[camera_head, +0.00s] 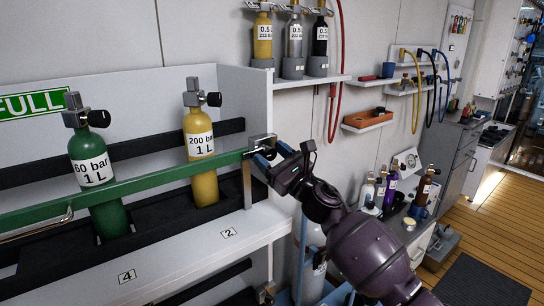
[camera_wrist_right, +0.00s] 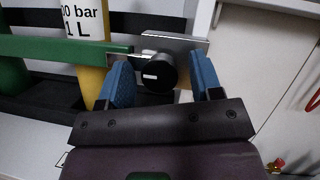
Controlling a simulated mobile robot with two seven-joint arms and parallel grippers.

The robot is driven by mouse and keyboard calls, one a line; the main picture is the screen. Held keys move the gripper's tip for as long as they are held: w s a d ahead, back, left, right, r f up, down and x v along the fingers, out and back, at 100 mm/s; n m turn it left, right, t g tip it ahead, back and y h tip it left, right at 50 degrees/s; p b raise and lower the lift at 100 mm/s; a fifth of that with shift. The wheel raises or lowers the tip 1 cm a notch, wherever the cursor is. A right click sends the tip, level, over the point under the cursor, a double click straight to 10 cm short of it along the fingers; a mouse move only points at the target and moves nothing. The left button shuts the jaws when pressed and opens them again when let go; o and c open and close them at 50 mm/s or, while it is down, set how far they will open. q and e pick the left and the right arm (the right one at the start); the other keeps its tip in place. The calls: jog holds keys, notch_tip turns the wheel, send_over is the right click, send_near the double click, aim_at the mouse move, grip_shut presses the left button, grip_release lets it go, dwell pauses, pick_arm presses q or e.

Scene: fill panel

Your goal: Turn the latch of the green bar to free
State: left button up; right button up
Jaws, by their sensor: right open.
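The green bar (camera_head: 150,182) runs across the front of the cylinder shelf, and its right end reaches a metal bracket. The latch (camera_head: 262,142) sits at that end; in the right wrist view it shows as a round black knob (camera_wrist_right: 160,73) with a white mark, in front of a metal plate (camera_wrist_right: 178,44). My right gripper (camera_head: 266,158) is at the latch. In the right wrist view its blue fingers (camera_wrist_right: 160,66) are open, one on each side of the knob, with visible gaps. My left gripper is not in view.
A green cylinder (camera_head: 92,172) and a yellow cylinder (camera_head: 201,148) stand behind the bar. The shelf (camera_head: 180,245) has labels 4 and 2. Small cylinders stand on a wall shelf (camera_head: 310,82) above. An orange tray (camera_head: 367,122) and bottles are to the right.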

jog(key=c, duration=0.9)
